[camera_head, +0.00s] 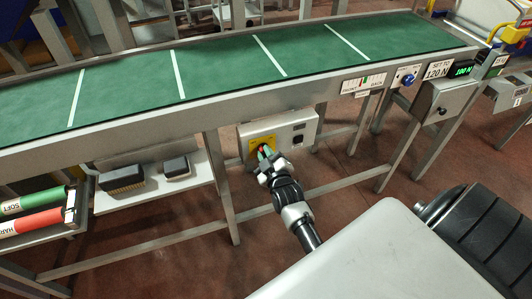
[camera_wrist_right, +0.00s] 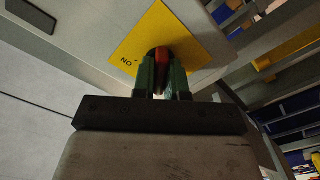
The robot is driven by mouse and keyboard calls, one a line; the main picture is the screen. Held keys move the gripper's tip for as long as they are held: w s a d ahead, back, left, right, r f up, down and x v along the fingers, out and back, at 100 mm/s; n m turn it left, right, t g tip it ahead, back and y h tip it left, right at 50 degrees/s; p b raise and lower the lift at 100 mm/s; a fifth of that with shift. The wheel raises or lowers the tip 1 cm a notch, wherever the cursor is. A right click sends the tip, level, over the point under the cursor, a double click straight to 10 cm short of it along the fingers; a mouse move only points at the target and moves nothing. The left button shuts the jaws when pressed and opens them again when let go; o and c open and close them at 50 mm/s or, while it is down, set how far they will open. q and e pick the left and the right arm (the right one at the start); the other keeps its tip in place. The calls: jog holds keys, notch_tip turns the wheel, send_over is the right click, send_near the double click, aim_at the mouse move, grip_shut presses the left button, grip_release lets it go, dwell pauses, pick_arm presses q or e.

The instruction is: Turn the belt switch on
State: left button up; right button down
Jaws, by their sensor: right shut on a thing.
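The belt switch is a red handle (camera_wrist_right: 162,58) on a yellow plate (camera_head: 261,146), set in a grey box (camera_head: 290,134) under the green conveyor belt (camera_head: 222,66). My right gripper (camera_head: 267,155) is at the plate. In the right wrist view its green fingers (camera_wrist_right: 163,80) are shut on the red handle, one on each side. Lettering reading "NO" shows on the plate, upside down or turned in that view. The lower part of the handle is hidden by the fingers. My left gripper is not in view.
A control box with a green display (camera_head: 462,70), a "SET TO 120 N" sign (camera_head: 438,70) and a blue knob (camera_head: 407,75) are at the right. Brushes (camera_head: 121,179) lie on a shelf at left, beside green and red rolls (camera_head: 30,222).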

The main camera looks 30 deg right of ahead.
jog(key=m+p, duration=0.1)
jog(key=m, duration=0.2)
jog(key=shift+m, duration=0.3)
jog(key=shift+m+p, duration=0.3)
jog(key=shift+m, duration=6.4)
jog(key=c, duration=1.2)
grip_release()
jog(key=shift+o, duration=0.2)
jog(key=shift+s, duration=0.15)
jog(key=b+v, duration=0.1)
jog(key=v, duration=0.9)
jog(key=shift+s, duration=0.25)
